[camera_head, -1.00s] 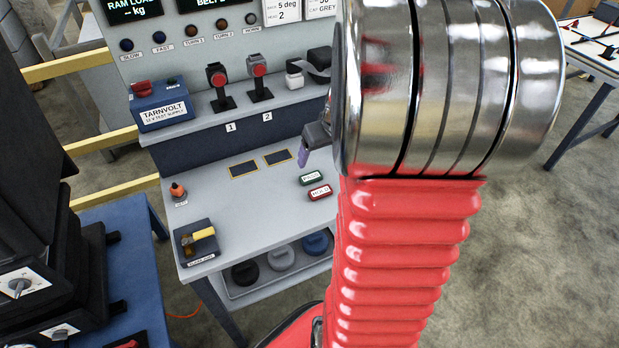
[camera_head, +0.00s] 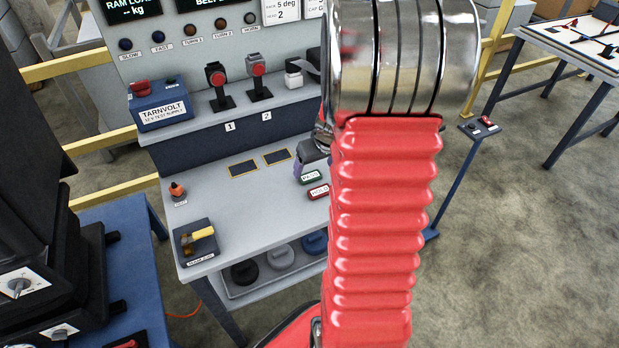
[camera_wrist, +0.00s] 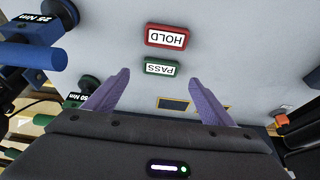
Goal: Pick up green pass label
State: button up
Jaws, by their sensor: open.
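The green PASS label (camera_head: 310,177) lies flat on the grey trolley top, just behind the red HOLD label (camera_head: 318,192). In the wrist view the green label (camera_wrist: 160,68) is centred just beyond my fingertips, with the red HOLD label (camera_wrist: 167,37) above it in the picture. My gripper (camera_wrist: 160,82) has its two purple fingers spread apart with nothing between them. In the head view my gripper (camera_head: 302,165) is partly hidden behind my arm, and one purple finger shows beside the green label. The height of the fingers above the top is hard to tell.
Two dark yellow-edged rectangles (camera_head: 243,169) lie on the trolley top, left of the labels. Blue and black cylindrical tools (camera_wrist: 30,55) stand at the left in the wrist view. The middle of the top is clear.

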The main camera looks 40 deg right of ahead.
aim_at(311, 176)
jog(key=shift+f, duration=0.1)
jog(key=shift+x, duration=2.5)
jog(key=shift+c, duration=0.6)
jog(key=c, duration=1)
